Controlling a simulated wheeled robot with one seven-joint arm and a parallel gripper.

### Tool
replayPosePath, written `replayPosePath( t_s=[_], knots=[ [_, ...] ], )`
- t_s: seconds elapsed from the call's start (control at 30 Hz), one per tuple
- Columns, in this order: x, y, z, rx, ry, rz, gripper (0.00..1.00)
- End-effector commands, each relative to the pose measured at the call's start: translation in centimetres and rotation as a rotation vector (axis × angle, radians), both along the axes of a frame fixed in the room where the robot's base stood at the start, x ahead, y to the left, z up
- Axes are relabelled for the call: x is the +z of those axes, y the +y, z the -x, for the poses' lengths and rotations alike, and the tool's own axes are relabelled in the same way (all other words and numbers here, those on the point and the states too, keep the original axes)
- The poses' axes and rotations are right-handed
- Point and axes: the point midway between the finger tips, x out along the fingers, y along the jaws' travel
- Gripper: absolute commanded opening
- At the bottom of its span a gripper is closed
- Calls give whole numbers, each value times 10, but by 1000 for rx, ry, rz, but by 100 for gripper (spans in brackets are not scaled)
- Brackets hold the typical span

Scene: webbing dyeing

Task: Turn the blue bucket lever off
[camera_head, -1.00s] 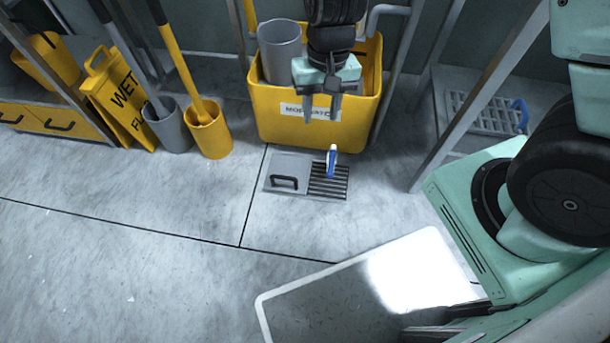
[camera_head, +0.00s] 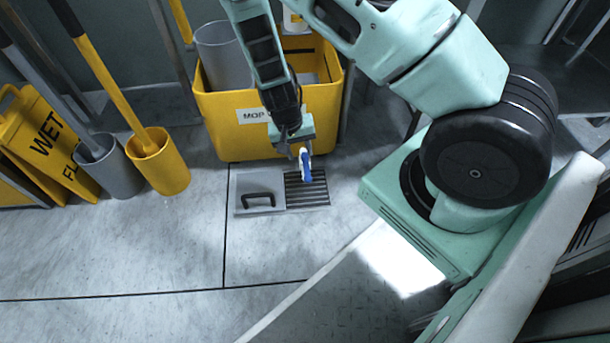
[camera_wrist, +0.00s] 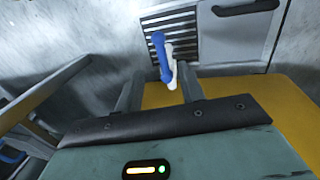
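The blue lever (camera_head: 306,166) with a white part sticks out from the front of the yellow mop bucket (camera_head: 228,135), low down, above the floor grate. In the wrist view the lever (camera_wrist: 162,57) points up and away from the bucket, its white base (camera_wrist: 172,75) nearest the gripper. My gripper (camera_head: 299,150) is just above and behind the lever in the head view. In the wrist view my gripper (camera_wrist: 160,88) is open, with one finger on each side of the lever's white base. I see gaps there and cannot tell whether either finger touches.
A floor grate (camera_head: 306,190) and a grey hatch with a black handle (camera_head: 257,202) lie below the lever. A grey bin (camera_head: 223,58) stands inside the bucket. A yellow holder (camera_head: 160,165), a grey holder (camera_head: 110,170) and a wet floor sign (camera_head: 45,145) stand left.

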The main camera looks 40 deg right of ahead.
Motion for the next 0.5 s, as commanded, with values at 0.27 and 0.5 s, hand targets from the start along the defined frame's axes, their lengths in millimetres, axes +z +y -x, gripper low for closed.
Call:
replayPosePath(
  t_s=[0.27,0.5],
  knots=[
    [-63,-10,7,-3,2,0,39],
    [-93,-14,10,0,0,-1,39]
  ],
)
